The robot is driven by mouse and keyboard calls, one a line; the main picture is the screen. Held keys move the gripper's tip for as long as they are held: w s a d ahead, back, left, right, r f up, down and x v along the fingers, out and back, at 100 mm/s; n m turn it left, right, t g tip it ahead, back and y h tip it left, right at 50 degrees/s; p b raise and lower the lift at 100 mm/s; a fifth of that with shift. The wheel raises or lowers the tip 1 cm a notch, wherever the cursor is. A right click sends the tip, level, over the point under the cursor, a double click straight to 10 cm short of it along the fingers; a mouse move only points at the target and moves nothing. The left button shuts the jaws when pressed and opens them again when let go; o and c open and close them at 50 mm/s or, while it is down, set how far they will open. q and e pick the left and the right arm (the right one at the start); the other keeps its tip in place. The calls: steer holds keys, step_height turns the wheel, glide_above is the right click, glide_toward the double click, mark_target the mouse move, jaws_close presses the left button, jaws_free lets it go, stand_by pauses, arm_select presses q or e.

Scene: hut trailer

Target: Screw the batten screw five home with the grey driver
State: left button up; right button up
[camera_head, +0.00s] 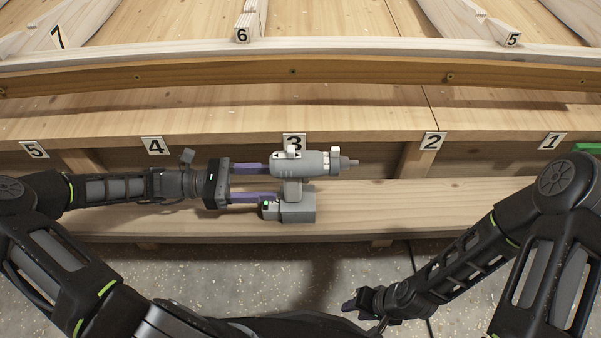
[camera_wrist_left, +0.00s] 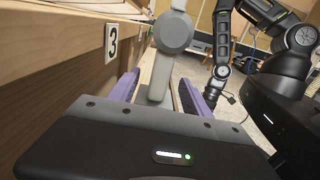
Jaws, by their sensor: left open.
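The grey driver (camera_head: 302,164) stands upright on the lower plank below tag 3, its bit end pointing right. My left gripper (camera_head: 272,182) is open, its purple fingers reaching in from the left on either side of the driver's handle. In the left wrist view the driver's grey handle (camera_wrist_left: 161,75) rises between the two fingers, with no clear contact. The batten (camera_head: 210,76) runs across the back with several dark screw heads. A dark spot at its far left edge (camera_head: 3,92) lies nearest tag 5 (camera_head: 34,149). My right gripper (camera_head: 368,302) hangs low, away from the plank.
Tags 4 (camera_head: 153,146), 3 (camera_head: 293,142), 2 (camera_head: 432,141) and 1 (camera_head: 552,141) line the ledge. The lower plank (camera_head: 420,195) is bare right of the driver. A green thing (camera_head: 587,148) sits at the right edge. Open floor lies in front.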

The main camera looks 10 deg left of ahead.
mark_target(299, 182)
arm_select(q)
steer(key=shift+s, duration=0.1)
steer(key=shift+x, duration=1.35)
steer(key=b+x, duration=0.2)
steer(key=x, duration=0.3)
steer(key=shift+d+r, duration=0.1)
steer(key=shift+r, duration=0.05)
jaws_close()
stand_by(0.7)
